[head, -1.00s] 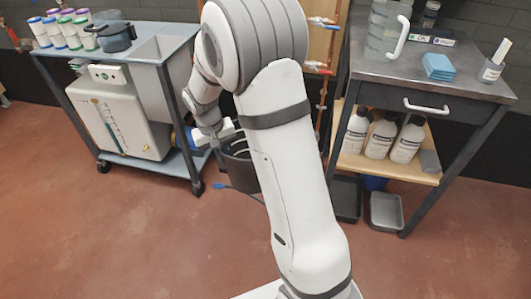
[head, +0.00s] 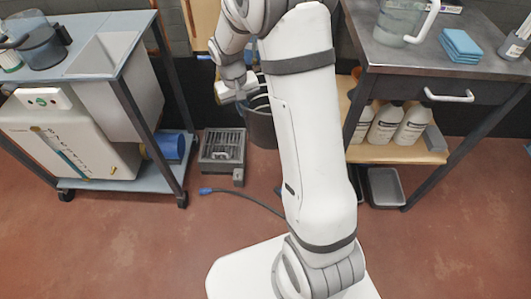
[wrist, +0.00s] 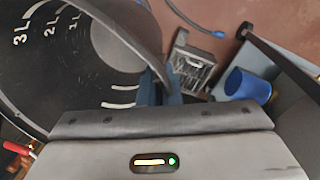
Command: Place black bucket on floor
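The black bucket (head: 261,127) hangs from my gripper (head: 238,96) in the head view, partly hidden behind my arm. In the wrist view the bucket (wrist: 45,95) fills the left side, with white litre marks on its inside. My gripper (wrist: 158,88) is shut on the bucket's rim in the wrist view. The bucket is held up above the red-brown floor (head: 130,250), apart from it. Its underside is not clearly visible.
A grey floor unit with a grate (head: 221,152) and a hose with a blue end (head: 208,191) lie beyond. A cart (head: 120,184) stands left with a blue cylinder (head: 168,146). A workbench (head: 440,75) and grey tray (head: 385,187) are right. Front-left floor is clear.

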